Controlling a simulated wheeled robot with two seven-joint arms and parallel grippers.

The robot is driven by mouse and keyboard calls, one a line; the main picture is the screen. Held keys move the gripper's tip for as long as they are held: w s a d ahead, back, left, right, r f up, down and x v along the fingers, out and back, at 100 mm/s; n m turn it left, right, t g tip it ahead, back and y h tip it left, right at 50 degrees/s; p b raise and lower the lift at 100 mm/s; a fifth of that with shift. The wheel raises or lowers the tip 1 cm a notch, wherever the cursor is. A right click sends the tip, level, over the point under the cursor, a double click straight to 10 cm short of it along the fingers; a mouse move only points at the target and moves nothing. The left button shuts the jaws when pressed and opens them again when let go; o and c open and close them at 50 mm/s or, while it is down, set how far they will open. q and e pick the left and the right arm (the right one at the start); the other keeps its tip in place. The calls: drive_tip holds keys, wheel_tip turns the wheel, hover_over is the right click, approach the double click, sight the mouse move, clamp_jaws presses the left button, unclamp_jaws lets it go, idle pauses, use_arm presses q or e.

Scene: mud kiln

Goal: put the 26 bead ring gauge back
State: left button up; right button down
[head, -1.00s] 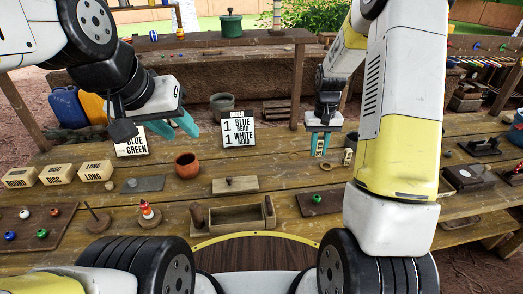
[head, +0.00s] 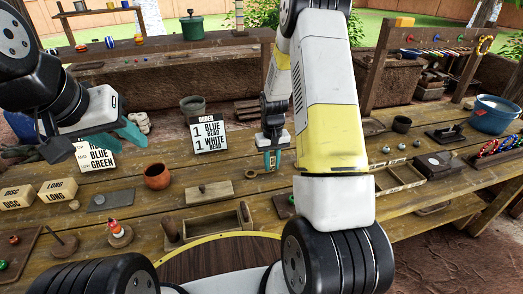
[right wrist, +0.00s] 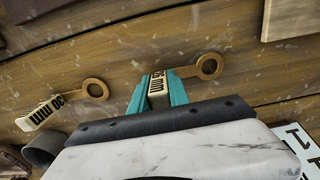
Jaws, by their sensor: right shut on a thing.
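My right gripper (head: 272,162) is over the table right of the order card, just left of my right forearm. In the right wrist view its teal fingers (right wrist: 158,92) are shut on the tag of a ring gauge (right wrist: 208,66). The gauge's brown ring sticks out to the right. Its tag ends in "mm"; the number is partly covered and I cannot read it surely. A second gauge, the 30 mm gauge (right wrist: 95,88), lies to the left on the wood, apart from my fingers. My left gripper (head: 128,143) appears open and empty, in front of the blue-green card.
The order card (head: 208,132) stands left of my right gripper. A clay pot (head: 157,176) and a wooden tray (head: 212,226) are nearer. A peg rack (head: 440,48) stands behind.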

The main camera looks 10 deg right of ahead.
drive_tip(key=shift+f, duration=0.2)
drive_tip(key=c, duration=1.3)
unclamp_jaws()
drive_tip(key=shift+o, duration=0.2)
drive_tip(key=shift+r, duration=0.1)
wheel_tip(320, 180, up, 12)
drive_tip(key=s+a+r+t+y, duration=0.1)
drive_tip(key=s+a+r+t, duration=0.1)
drive_tip(key=s+r, duration=0.5)
drive_tip(key=s+a+r+t, duration=0.15)
drive_tip(key=s+r, duration=0.25)
drive_tip(key=r, duration=0.6)
drive_tip(key=s+a+r+t, duration=0.1)
drive_tip(key=s+r, duration=0.1)
drive_tip(key=s, duration=0.4)
drive_tip(key=s+a+r+t+y, duration=0.1)
drive_tip(key=s+a+r, duration=0.1)
drive_tip(key=s, duration=0.5)
drive_tip(key=shift+s+r+t, duration=0.2)
drive_tip(key=shift+t, duration=0.15)
